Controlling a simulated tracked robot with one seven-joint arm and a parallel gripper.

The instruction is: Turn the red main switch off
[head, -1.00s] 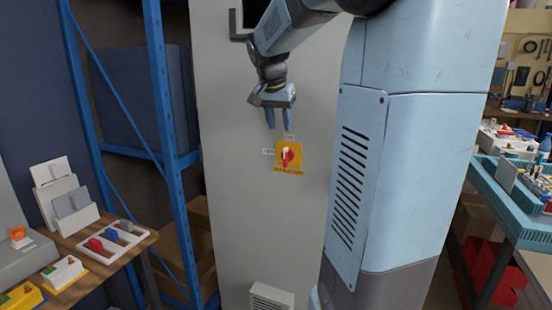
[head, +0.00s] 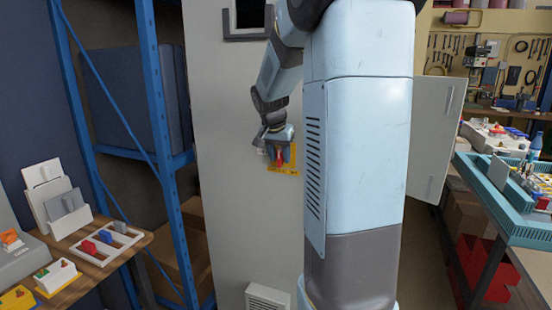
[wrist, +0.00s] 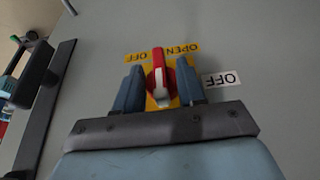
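The red main switch (wrist: 158,64) is a round knob with a raised handle on a yellow plate (wrist: 146,58), mounted on a grey cabinet door (head: 230,200). Its white-marked end points down in the wrist view, where the picture is upside down. An OFF label (wrist: 221,79) sits at right there. In the head view my gripper (head: 278,157) covers most of the switch. In the wrist view my gripper (wrist: 160,82) is open, one finger on each side of the handle, with gaps showing. Any label on the near side is hidden by my gripper.
A blue shelf rack (head: 165,150) stands left of the cabinet. A wooden bench (head: 120,255) with socket boxes is at far left. A teal tray (head: 500,222) sits on a bench at right. A grey panel (head: 436,135) stands out behind my body.

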